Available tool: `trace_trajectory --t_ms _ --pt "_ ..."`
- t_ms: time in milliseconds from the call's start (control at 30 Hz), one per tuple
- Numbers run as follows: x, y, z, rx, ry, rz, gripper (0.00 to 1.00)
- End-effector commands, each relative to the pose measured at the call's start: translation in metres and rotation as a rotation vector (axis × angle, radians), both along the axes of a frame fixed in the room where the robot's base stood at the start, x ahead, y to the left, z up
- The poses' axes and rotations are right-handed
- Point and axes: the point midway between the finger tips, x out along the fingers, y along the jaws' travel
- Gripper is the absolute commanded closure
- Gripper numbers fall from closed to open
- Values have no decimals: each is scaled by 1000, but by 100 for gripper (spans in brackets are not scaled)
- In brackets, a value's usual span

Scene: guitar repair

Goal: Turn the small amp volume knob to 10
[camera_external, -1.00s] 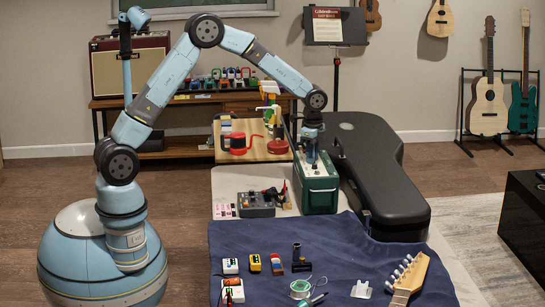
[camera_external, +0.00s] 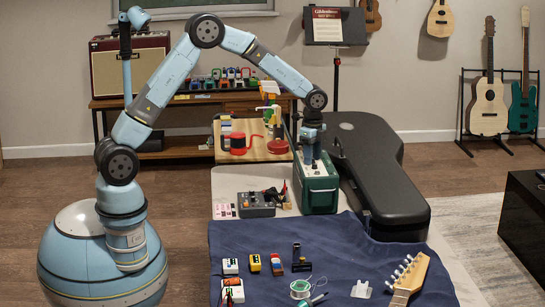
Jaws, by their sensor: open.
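The small amp (camera_external: 318,195) is a dark green box with a light top panel, standing on the work table right of the middle. My gripper (camera_external: 312,160) points straight down at the amp's top, over its back part. Its fingers are open, and no object shows between them. The volume knob is too small to make out, partly behind my gripper, so I cannot tell its setting or whether the fingers touch it.
A black guitar case (camera_external: 375,170) lies close at the amp's right. A grey device (camera_external: 256,204) sits to its left, with a wooden board (camera_external: 250,153) of tools behind. In front, a blue cloth (camera_external: 345,235) holds small pedals, a solder spool and a guitar headstock (camera_external: 408,275).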

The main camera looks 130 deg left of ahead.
Motion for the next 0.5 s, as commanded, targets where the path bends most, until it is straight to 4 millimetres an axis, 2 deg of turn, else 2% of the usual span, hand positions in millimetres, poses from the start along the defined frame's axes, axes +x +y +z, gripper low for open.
trace_trajectory --t_ms 267,500 --pt "0 0 8 1 0 0 55" --pt "1 0 48 3 -2 0 55"
